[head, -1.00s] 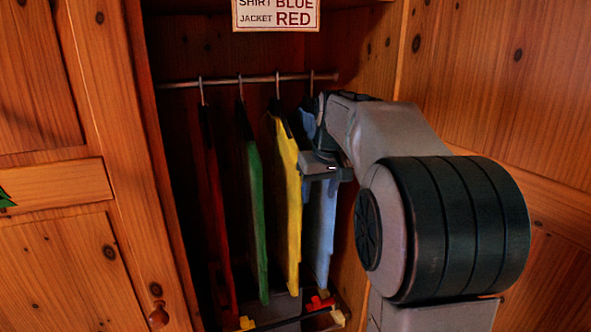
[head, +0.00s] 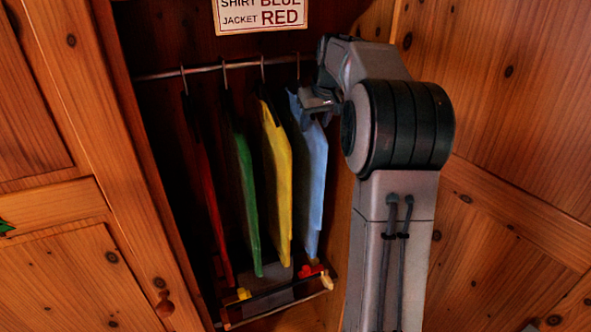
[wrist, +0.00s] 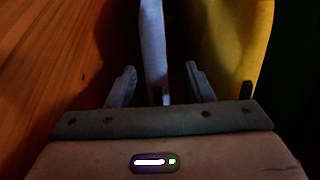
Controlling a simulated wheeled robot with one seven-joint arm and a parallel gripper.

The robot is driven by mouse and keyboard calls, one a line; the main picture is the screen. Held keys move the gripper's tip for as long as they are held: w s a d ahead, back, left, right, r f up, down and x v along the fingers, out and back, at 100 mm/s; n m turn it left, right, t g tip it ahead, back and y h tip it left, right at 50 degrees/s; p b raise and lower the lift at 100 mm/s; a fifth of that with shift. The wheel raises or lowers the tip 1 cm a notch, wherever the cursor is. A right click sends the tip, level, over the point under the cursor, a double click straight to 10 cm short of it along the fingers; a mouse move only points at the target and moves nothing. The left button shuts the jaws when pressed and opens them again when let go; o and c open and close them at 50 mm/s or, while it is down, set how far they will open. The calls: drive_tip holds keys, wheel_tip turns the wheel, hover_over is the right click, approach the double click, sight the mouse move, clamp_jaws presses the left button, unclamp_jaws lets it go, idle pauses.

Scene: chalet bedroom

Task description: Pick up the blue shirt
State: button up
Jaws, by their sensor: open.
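The blue shirt (head: 312,190) hangs on a hanger at the right end of the rod in the wardrobe, right of a yellow garment (head: 278,180). My gripper (head: 325,110) is at the upper part of the blue shirt. In the wrist view my gripper (wrist: 160,90) is open. The blue shirt (wrist: 153,45) shows edge-on between its two fingers, with a gap on each side. The yellow garment (wrist: 228,50) is to the right of the fingers there.
A green garment (head: 246,200) and a red one (head: 210,200) hang further left on the rod (head: 205,68). A sign (head: 260,14) is above the rod. A low rack (head: 275,302) with small coloured items is below. The wardrobe's wooden side wall is close on the right.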

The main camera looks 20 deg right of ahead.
sight(312, 133)
drive_tip(key=shift+p+x, duration=1)
drive_tip(key=shift+x, duration=1.75)
drive_tip(key=shift+d, duration=0.2)
clamp_jaws()
